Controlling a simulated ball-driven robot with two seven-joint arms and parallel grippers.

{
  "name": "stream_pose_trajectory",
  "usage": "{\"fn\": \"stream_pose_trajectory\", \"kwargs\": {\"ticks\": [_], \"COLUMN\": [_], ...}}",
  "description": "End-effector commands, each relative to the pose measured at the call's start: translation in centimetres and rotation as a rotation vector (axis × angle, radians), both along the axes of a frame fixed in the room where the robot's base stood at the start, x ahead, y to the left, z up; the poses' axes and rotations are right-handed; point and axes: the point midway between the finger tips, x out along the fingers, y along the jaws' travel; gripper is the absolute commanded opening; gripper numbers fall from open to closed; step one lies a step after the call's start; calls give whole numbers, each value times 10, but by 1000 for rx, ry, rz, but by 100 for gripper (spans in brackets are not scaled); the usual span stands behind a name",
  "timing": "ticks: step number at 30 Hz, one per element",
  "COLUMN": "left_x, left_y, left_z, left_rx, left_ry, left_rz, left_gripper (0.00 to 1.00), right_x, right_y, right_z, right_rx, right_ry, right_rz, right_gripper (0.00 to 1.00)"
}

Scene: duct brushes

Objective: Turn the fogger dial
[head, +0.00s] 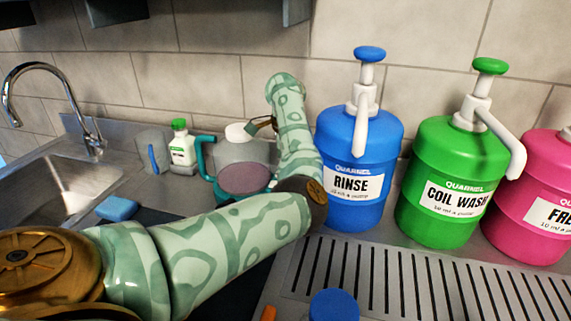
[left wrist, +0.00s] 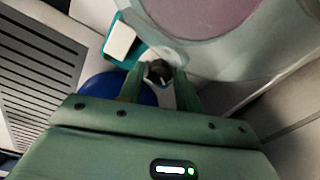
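The fogger (head: 243,150) stands at the back of the counter, a grey tank with a teal handle and a mauve round face, partly hidden behind my left arm. In the left wrist view its pale body and mauve face (left wrist: 200,12) fill the top. A small dark round dial (left wrist: 158,72) with a light mark sits between the fingertips of my left gripper (left wrist: 159,80). The fingers are apart, one on each side of the dial, and the dial nearly fills the gap. I cannot tell whether they press on it. My right gripper is in neither view.
Blue (head: 359,160), green (head: 446,185) and pink (head: 537,205) pump jugs stand right of my left arm. A slotted drain board (head: 430,285) lies in front. A small white-and-green bottle (head: 182,150), a blue sponge (head: 117,208) and a sink (head: 65,190) are to the left.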

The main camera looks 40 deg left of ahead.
Motion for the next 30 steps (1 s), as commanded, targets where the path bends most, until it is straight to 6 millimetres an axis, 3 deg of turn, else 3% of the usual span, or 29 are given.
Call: {"fn": "stream_pose_trajectory", "kwargs": {"ticks": [5,12,18,30], "left_x": [0,-1,-1,-1], "left_y": [0,-1,-1,-1], "left_z": [5,48,72,75], "left_rx": [0,0,-1,2], "left_ry": [0,-4,-1,0], "left_rz": [1,0,0,-6], "left_gripper": [34,34,34,34], "right_x": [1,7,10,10], "right_y": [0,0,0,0], "right_z": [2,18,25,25], "right_rx": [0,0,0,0], "right_ry": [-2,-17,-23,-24], "right_rz": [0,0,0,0], "right_gripper": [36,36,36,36]}}
